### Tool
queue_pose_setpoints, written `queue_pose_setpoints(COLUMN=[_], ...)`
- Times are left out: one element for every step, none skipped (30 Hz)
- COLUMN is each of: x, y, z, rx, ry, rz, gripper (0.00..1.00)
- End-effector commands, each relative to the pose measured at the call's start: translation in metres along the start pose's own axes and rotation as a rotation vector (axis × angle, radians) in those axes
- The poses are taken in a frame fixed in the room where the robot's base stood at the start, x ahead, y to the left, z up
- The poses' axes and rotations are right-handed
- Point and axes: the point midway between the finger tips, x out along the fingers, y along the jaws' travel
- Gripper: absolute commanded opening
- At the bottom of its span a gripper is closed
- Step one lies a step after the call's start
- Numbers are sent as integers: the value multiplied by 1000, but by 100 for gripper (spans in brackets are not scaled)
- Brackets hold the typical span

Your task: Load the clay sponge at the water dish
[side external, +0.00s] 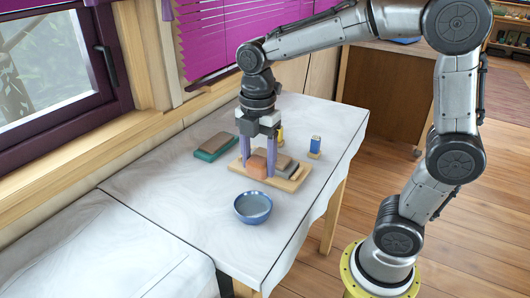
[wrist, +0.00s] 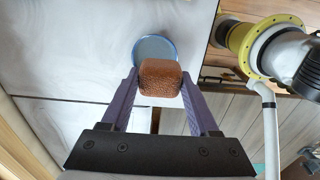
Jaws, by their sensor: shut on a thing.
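The clay sponge (side external: 258,164) is an orange-brown block between the purple fingers of my gripper (side external: 257,160). In the wrist view the sponge (wrist: 160,78) sits between the fingertips of my gripper (wrist: 160,88), which is shut on it. In the side view it is over the wooden tray; whether it touches the tray I cannot tell. The water dish (side external: 253,216) is a blue round bowl on the table, in front of the tray and apart from the gripper. In the wrist view the dish (wrist: 148,48) shows beyond the sponge, which hides part of it.
The wooden tray (side external: 291,184) also bears a grey block (side external: 286,167). A teal-based block with a brown top (side external: 214,147) lies at the left. A blue-and-tan item (side external: 315,147) stands at the right, and a yellow item is partly hidden behind the gripper. The white table (side external: 210,210) is clear around the dish.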

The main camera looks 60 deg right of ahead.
Motion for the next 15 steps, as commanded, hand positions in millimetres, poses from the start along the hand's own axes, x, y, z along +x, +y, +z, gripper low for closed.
queue_pose_setpoints(x=[7,10,14,16,18,21,22,24,26,29,31,35,38,41,46], y=[4,5,7,8,9,10,10,10,10,10,10,10,10,9,9], z=[-5,-7,-9,-11,-12,-12,-13,-13,-12,-12,-12,-12,-12,-12,-12], rx=[-3,-3,-3,-2,-1,0,0,1,1,1,1,1,1,1,1], ry=[0,0,0,0,0,0,0,0,0,0,0,0,0,0,0], rz=[-1,-2,-2,0,1,0,0,0,0,0,-1,-1,-1,-2,-2], gripper=[17,17,17,17,17,17,17,17,17,17,17,17,17,17,17])
